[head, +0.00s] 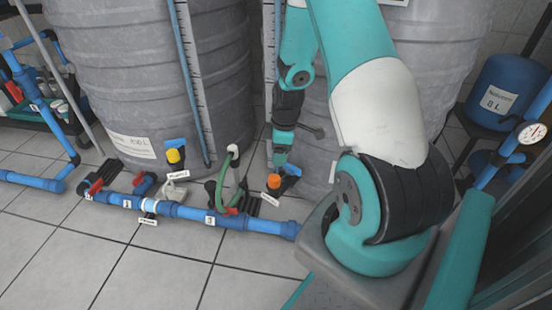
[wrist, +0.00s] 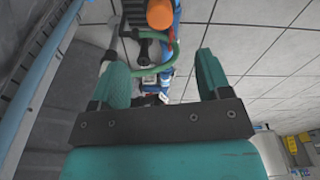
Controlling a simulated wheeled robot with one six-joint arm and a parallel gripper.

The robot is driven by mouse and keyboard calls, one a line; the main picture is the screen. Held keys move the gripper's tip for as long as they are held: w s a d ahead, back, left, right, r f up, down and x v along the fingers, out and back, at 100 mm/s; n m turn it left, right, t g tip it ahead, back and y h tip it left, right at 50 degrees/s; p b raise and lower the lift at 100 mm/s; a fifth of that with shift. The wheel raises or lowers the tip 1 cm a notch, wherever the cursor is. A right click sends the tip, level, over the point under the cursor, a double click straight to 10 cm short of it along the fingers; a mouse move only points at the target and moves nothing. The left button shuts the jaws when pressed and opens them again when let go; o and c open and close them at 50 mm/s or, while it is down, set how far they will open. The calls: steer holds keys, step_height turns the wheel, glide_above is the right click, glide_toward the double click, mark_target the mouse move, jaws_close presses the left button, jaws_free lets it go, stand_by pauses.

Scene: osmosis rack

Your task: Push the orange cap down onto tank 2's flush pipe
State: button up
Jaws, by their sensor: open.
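The orange cap (head: 273,181) sits low on the floor pipework, at the foot of the right-hand grey tank and just above a small white label (head: 271,199). It also shows at the top edge of the wrist view (wrist: 160,14), partly cut off, on a blue pipe. I cannot tell how far down it sits. My gripper (head: 280,158) is just above the cap in the head view, pointing down. In the wrist view my gripper (wrist: 161,62) has its two teal fingers apart with nothing held. The cap lies beyond the fingertips, not between them.
A yellow cap (head: 173,155) stands at the left tank's foot. A green hose (head: 221,185) arches up left of the orange cap. A blue pipe (head: 190,212) with red-handled valves crosses the floor in front. The tiled floor (head: 150,270) nearer me is clear.

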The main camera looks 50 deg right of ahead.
steer(key=r, duration=0.2)
steer(key=r+p, duration=0.1)
steer(key=r, duration=0.2)
steer(key=shift+s+d+r+p, duration=0.25)
steer(key=shift+s+r+p, duration=0.05)
steer(key=shift+r+p, duration=0.1)
steer(key=a+r+y+p, duration=0.2)
steer(key=a+r, duration=1.4)
steer(key=a, duration=0.3)
steer(key=s+a+r+m+g+y, duration=0.1)
steer(key=s+a+r, duration=1)
steer(key=s+a, duration=0.45)
step_height(320, 180, up, 38)
steer(key=d+p, duration=0.1)
steer(key=p, duration=3.7)
steer(key=shift+w+f+p, duration=0.2)
steer(key=shift+p, duration=0.2)
